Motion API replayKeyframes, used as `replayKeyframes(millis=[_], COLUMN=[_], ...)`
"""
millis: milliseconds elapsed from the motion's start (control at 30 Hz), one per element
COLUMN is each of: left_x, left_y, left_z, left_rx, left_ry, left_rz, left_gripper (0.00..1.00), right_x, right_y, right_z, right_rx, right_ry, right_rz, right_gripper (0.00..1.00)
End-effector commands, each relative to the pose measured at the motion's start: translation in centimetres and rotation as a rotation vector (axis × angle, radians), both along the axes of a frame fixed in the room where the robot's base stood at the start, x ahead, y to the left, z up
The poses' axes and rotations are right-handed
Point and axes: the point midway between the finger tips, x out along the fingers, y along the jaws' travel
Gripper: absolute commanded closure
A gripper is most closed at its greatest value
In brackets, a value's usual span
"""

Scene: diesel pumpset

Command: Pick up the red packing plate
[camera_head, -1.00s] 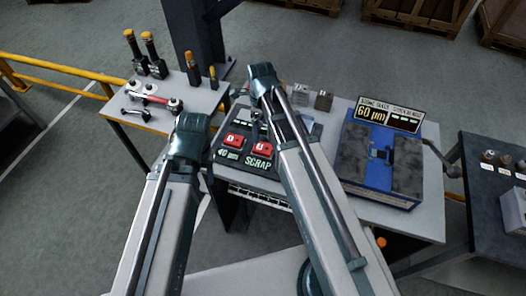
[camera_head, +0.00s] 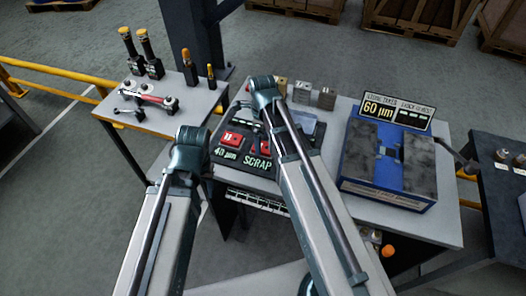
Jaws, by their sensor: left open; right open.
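A red plate (camera_head: 231,139) with a small pale mark lies on the dark tray (camera_head: 226,155) lettered "40 µm" and "SCRAP". A second red piece (camera_head: 257,148) lies to its right, partly covered by my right arm. I cannot tell which is the packing plate. My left arm rises from the bottom and its bent joint is just left of the tray. My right arm crosses over the tray's right part. The fingers of both grippers are hidden from this view, so I see nothing held.
A blue case (camera_head: 362,188) with a grey-black top and a "60 µm" sign (camera_head: 391,112) stand right of the tray. Small metal blocks (camera_head: 303,93) sit behind it. A side table (camera_head: 178,101) at left holds tools and yellow-capped parts. A dark table (camera_head: 490,178) stands at right.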

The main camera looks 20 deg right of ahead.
Motion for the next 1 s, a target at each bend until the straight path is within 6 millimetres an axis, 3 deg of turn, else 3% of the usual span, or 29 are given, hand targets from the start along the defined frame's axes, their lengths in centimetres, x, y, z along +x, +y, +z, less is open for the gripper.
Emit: replayKeyframes(millis=[33, 200, 500, 1000], left_x=[0.0, 0.0, 0.0, 0.0], left_y=[0.0, 0.0, 0.0, 0.0], left_z=[-1.4, -3.0, -2.9, -2.9], left_rx=[0.0, 0.0, 0.0, 0.0], left_ry=[0.0, 0.0, 0.0, 0.0], left_rz=[0.0, 0.0, 0.0, 0.0], left_gripper=[0.5, 0.5, 0.5, 0.5], right_x=[0.1, 0.1, 0.1, 0.1], right_y=[-0.2, -0.2, -0.2, -0.2], right_z=[-1.4, -3.0, -2.9, -3.0], right_rx=[0.0, 0.0, 0.0, 0.0], right_ry=[0.0, 0.0, 0.0, 0.0], right_rz=[-0.001, 0.0, 0.0, 0.0], right_gripper=[0.03, 0.03, 0.04, 0.94])
